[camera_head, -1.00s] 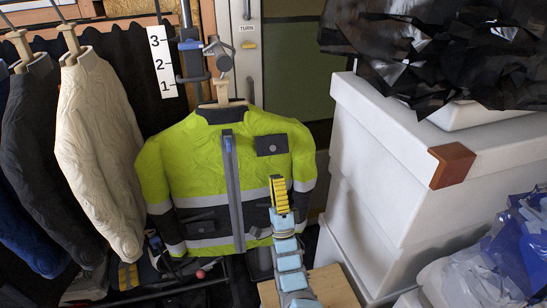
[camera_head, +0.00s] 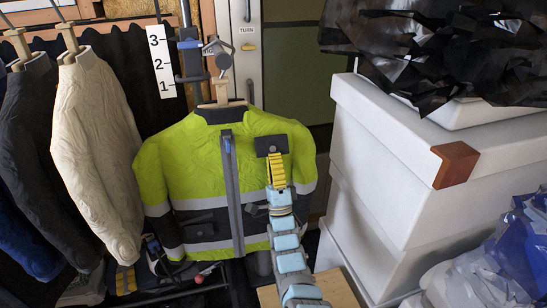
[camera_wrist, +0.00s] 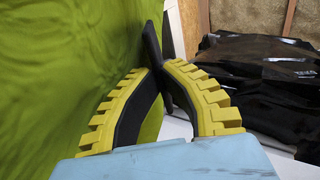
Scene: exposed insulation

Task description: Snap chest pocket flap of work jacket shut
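The work jacket (camera_head: 200,165), yellow-green and dark with grey bands, hangs from a hanger. Its dark chest pocket flap (camera_head: 271,144), with a small light snap, is at the upper right of its front. My gripper (camera_head: 275,157), with yellow ridged fingers, is at the flap's lower edge and hides part of the pocket below. In the wrist view, the two fingertips (camera_wrist: 159,76) curve in close together. The dark flap (camera_wrist: 151,45) stands edge-on at the tips, beside the green cloth. I cannot tell whether it is pinched between them or only touched.
Several garments, including a cream sweater (camera_head: 92,140), hang at the left. Stacked white boxes (camera_head: 400,190) with a brown corner piece (camera_head: 456,164) fill the right, black sheeting (camera_head: 440,50) on top. A wooden board (camera_head: 335,288) lies below my arm.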

